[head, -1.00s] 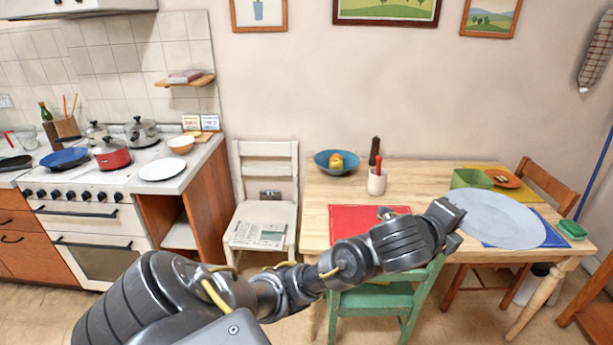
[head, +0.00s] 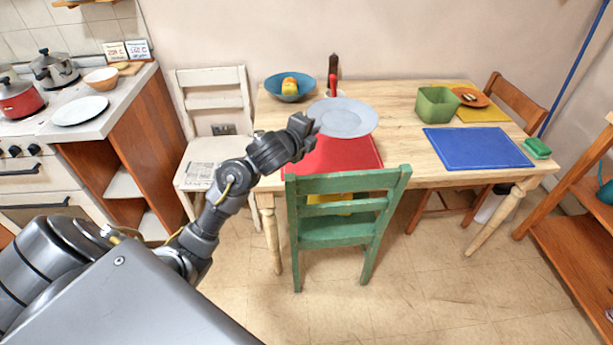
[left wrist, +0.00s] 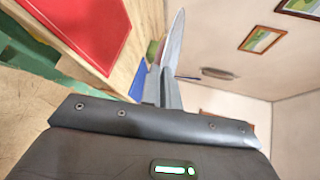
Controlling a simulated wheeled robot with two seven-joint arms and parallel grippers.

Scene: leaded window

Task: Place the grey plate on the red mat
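The grey plate (head: 345,117) is in the head view, roughly level, over the far part of the red mat (head: 335,154). My left gripper (head: 312,125) is shut on the plate's left edge. In the left wrist view the plate (left wrist: 174,45) shows edge-on between the fingers (left wrist: 165,92), apart from the table top. The red mat (left wrist: 88,30) also shows there, at the upper left. In the head view the plate and my gripper hide part of the mat's far side. My right gripper is not in view.
A blue bowl with fruit (head: 289,87) stands behind the plate, near a dark pepper mill (head: 333,68) and a partly hidden cup. A blue mat (head: 477,149), green box (head: 437,104) and green sponge (head: 537,148) are at the right. A green chair (head: 345,183) stands in front.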

